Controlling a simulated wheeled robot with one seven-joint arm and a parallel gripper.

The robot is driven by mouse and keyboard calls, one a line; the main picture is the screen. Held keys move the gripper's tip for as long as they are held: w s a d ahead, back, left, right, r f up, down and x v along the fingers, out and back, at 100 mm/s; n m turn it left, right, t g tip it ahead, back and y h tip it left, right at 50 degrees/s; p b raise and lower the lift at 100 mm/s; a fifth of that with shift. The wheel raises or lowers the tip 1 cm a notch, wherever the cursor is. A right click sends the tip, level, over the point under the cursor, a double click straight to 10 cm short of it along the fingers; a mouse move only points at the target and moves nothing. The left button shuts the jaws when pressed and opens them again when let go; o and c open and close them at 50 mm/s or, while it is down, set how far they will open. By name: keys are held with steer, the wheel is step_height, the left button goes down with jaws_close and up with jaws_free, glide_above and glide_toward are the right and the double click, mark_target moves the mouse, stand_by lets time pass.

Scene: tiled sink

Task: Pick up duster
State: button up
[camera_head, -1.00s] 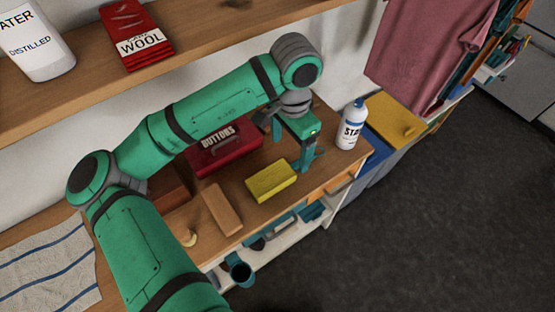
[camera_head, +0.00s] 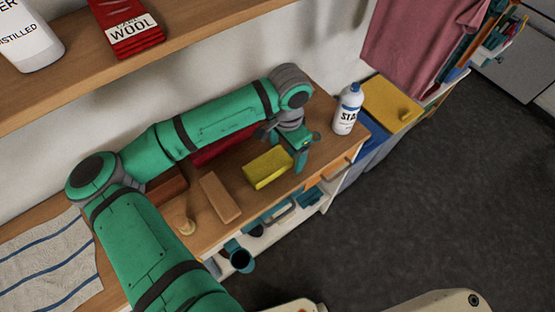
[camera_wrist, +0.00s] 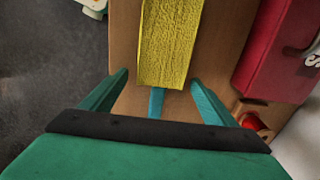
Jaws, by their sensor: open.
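No thing is labelled as a duster; a yellow, rough-surfaced block (camera_head: 268,168) lies on the wooden counter and may be it. In the wrist view the yellow block (camera_wrist: 168,42) runs lengthwise toward my gripper. My gripper (camera_head: 299,166) is at the block's right end, pointing down. In the wrist view its fingers (camera_wrist: 160,76) are spread to either side of the block's near end, and nothing is held. A narrow teal strip shows between the fingers; I cannot tell what it is.
A tan block (camera_head: 220,197) and a small brush-like item (camera_head: 184,222) lie left on the counter (camera_head: 212,234). A red box (camera_wrist: 285,50) is close beside the yellow block. A shelf (camera_head: 150,55) runs above.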

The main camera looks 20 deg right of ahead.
steer(key=shift+f, duration=0.2)
steer(key=c, duration=1.1)
steer(key=shift+c, duration=0.2)
steer(key=shift+r, duration=0.15)
